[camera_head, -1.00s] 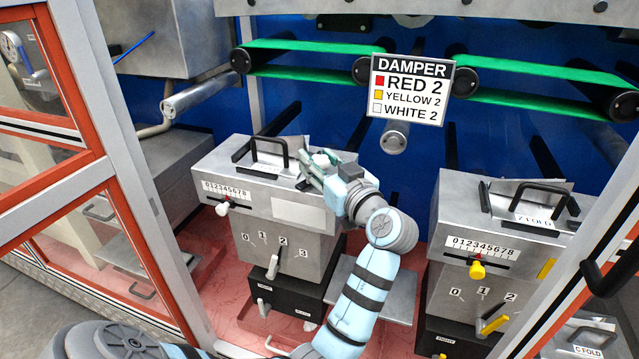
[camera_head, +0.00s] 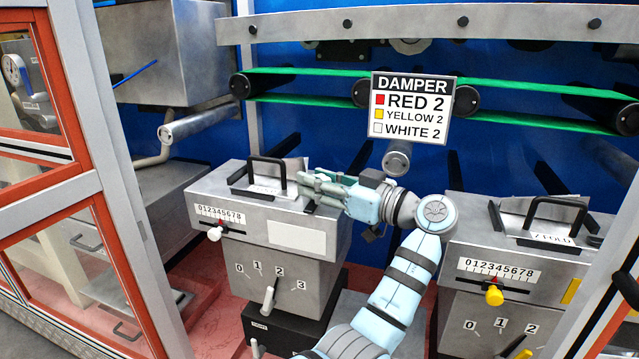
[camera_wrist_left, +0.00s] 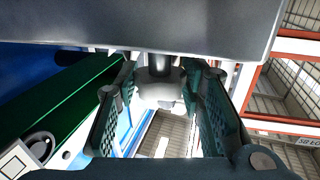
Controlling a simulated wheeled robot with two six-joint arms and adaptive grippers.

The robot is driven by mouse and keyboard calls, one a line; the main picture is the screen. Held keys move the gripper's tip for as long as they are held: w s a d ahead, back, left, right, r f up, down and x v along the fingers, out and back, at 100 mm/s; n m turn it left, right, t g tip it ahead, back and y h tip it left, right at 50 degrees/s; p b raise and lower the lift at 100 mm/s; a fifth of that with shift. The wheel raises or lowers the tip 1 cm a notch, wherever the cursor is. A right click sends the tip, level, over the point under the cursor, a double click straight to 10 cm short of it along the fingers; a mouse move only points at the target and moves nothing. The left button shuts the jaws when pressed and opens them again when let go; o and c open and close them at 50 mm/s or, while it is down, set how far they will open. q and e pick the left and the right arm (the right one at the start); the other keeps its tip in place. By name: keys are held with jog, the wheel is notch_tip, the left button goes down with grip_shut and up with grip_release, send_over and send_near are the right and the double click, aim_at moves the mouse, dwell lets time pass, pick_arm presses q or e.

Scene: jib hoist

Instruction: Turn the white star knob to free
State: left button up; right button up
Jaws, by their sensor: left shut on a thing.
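The left gripper (camera_head: 314,187) is at the upper back right edge of the left grey box (camera_head: 215,190), its fingers pointing left. In the left wrist view, the white star knob (camera_wrist_left: 160,88) sits on a dark stem between the two green finger pads, and the gripper is shut on it. The fingers hide the knob in the head view, and I cannot read its turn. My right gripper is not in view.
The left box carries a black handle (camera_head: 262,172), a white slider knob (camera_head: 215,233) and a white lever (camera_head: 268,299). A similar box with a yellow knob (camera_head: 494,296) stands to the right. A damper sign (camera_head: 412,108) hangs behind, by green belts (camera_head: 310,98).

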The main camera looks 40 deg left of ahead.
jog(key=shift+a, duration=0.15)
pick_arm(q)
jog(key=o, duration=1.2)
jog(key=shift+c, duration=0.2)
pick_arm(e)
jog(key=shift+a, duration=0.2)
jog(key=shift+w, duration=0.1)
pick_arm(q)
jog(key=d, duration=1.2)
jog(key=shift+w, duration=0.2)
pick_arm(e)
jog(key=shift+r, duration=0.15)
